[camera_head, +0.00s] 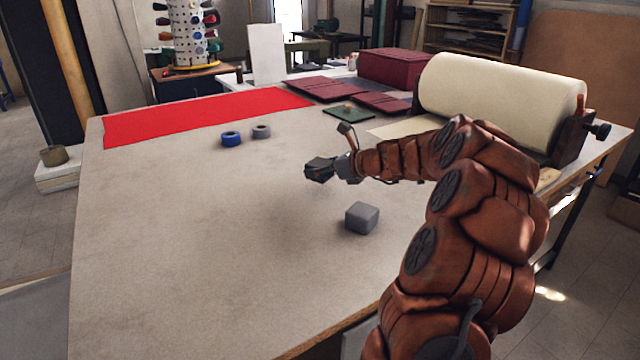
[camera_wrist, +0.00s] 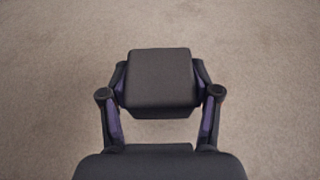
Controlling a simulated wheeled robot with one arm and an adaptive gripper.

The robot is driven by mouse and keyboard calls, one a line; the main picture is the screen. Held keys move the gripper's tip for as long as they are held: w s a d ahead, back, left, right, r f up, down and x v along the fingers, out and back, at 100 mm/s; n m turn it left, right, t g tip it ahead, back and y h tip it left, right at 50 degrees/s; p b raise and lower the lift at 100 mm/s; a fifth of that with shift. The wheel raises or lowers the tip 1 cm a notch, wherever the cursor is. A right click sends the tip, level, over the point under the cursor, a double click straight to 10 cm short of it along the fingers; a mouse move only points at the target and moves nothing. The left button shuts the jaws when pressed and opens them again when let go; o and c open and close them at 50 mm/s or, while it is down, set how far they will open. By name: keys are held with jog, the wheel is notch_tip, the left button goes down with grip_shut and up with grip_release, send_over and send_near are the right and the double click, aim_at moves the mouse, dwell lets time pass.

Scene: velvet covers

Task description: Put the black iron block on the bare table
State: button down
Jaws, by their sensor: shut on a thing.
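The black iron block (camera_wrist: 160,80) is between the two fingers of my gripper (camera_wrist: 160,92) in the wrist view. The fingers are shut on its left and right sides. In the head view my gripper (camera_head: 318,171) is over the middle of the table (camera_head: 190,240), with the dark block at its tip hard to tell apart from the fingers. Only bare tabletop shows around the block in the wrist view. I cannot tell for sure whether the block touches the table or hangs just above it.
A grey block (camera_head: 362,218) sits on the table nearer me. A blue ring (camera_head: 231,139) and a grey ring (camera_head: 262,131) lie beyond, near a red cloth (camera_head: 205,115). A green square (camera_head: 348,113), dark red covers (camera_head: 325,88) and a cream roll (camera_head: 500,100) occupy the back right. The left front is clear.

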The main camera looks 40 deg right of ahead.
aim_at(320, 190)
jog(key=shift+f, duration=1.9)
jog(key=shift+c, duration=1.2)
grip_release()
jog(key=shift+f, duration=0.1)
jog(key=v, duration=1.2)
jog(key=shift+s, duration=0.1)
